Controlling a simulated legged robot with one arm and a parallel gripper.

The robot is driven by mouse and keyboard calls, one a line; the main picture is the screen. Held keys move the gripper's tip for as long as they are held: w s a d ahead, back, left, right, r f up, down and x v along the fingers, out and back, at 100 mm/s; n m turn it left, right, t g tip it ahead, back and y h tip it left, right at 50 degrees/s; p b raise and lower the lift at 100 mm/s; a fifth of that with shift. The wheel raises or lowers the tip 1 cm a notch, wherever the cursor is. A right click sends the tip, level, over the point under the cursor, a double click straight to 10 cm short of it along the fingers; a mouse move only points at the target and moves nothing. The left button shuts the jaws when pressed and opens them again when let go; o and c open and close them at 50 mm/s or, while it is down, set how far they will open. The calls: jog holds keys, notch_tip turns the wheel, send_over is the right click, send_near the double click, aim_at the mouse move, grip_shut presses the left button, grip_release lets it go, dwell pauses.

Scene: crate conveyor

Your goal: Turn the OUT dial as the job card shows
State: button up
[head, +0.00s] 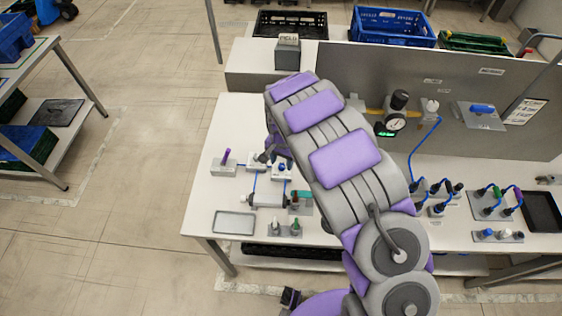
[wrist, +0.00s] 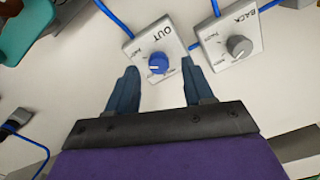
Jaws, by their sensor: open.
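The OUT dial (wrist: 157,63) is a round blue knob with a white pointer line, on a white block labelled OUT. In the wrist view it sits between and just beyond the fingertips of my open gripper (wrist: 159,74). I cannot tell whether a finger touches it. In the head view a blue-knobbed block (head: 282,170) shows below my gripper (head: 268,152), which my arm partly hides. The BACK dial (wrist: 239,46), a grey knob on a similar block, stands to the right. A white card (head: 524,111) hangs on the back panel; its print is too small to read.
Blue tubes join the blocks to a cylinder (head: 266,200). A purple-handled valve (head: 225,160) stands left, a grey tray (head: 234,223) in front. A teal part (wrist: 25,30) is at the wrist view's upper left. A gauge (head: 392,122) is on the panel.

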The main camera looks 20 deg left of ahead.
aim_at(281, 165)
notch_tip(281, 165, up, 16)
jog(key=p, duration=0.1)
jog(key=shift+a+f, duration=0.15)
dwell(0.7)
